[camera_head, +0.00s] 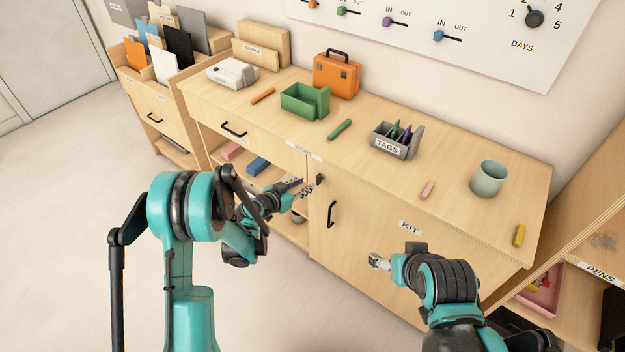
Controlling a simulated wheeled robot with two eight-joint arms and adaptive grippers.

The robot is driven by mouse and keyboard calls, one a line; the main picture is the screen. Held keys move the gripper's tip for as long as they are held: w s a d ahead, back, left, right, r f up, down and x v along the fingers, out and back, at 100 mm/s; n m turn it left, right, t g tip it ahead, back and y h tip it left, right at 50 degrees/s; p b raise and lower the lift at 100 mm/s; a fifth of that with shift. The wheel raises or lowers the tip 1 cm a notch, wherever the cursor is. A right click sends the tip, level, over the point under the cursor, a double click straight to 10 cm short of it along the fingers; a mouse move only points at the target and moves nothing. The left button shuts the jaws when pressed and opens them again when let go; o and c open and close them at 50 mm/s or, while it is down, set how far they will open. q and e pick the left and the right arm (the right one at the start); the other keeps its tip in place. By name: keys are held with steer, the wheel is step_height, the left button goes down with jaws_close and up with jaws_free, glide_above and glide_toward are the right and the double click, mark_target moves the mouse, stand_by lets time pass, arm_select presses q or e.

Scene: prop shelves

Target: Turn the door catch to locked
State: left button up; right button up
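The door catch (319,180) is a small dark piece near the upper left edge of the cabinet door (370,245) labelled KIT. It appears upright, but it is too small to read its exact turn. My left gripper (306,187) is just left of the catch, with its fingers pointing at it. Its two fingers look parted and nothing shows between them. I cannot tell whether a fingertip touches the catch. My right gripper (373,261) is low in front of the KIT door, apart from the catch. Its fingers are too foreshortened to tell their opening.
A black door handle (331,214) stands just below and right of the catch. Open shelves (288,229) lie left of the door. The cabinet top (365,178) holds a green bin (303,103), a grey TAGS box (392,146) and a mug (489,179).

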mark_target(317, 178)
arm_select(q)
steer(key=b+x, duration=0.2)
steer(key=x, duration=0.5)
steer(key=shift+s+f, duration=0.1)
steer(key=shift+f, duration=0.05)
steer(key=shift+w+d+f, duration=0.1)
steer(key=shift+w+d, duration=0.15)
steer(key=shift+w, duration=0.2)
jaws_close()
